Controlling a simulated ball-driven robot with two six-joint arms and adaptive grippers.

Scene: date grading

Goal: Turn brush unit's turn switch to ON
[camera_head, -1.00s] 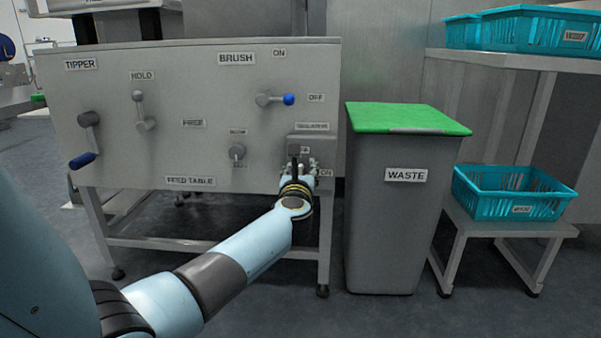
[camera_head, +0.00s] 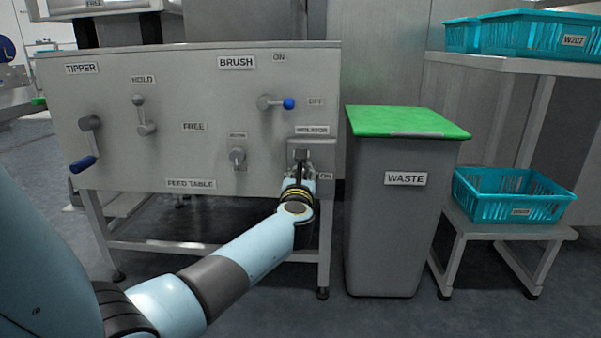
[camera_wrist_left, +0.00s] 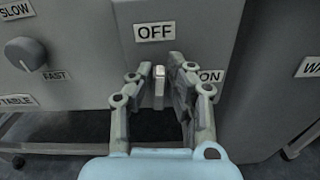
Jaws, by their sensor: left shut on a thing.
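The turn switch (camera_wrist_left: 159,82) is a small pale upright handle below an OFF label (camera_wrist_left: 155,32), with an ON label (camera_wrist_left: 211,76) to its right. It sits on a grey box (camera_head: 302,146) under the isolator label at the lower right of the brush panel. My left gripper (camera_wrist_left: 160,76) is shut on the switch, one finger on each side, and the handle points toward OFF. In the head view my left gripper (camera_head: 300,174) largely hides the switch. My right gripper is not in view.
A blue-knobbed lever (camera_head: 288,104) points toward an upper OFF label, above the switch. A speed knob (camera_head: 237,156) is left of it. A grey waste bin (camera_head: 380,235) with a green lid stands close right. Teal crates (camera_head: 515,196) are farther right.

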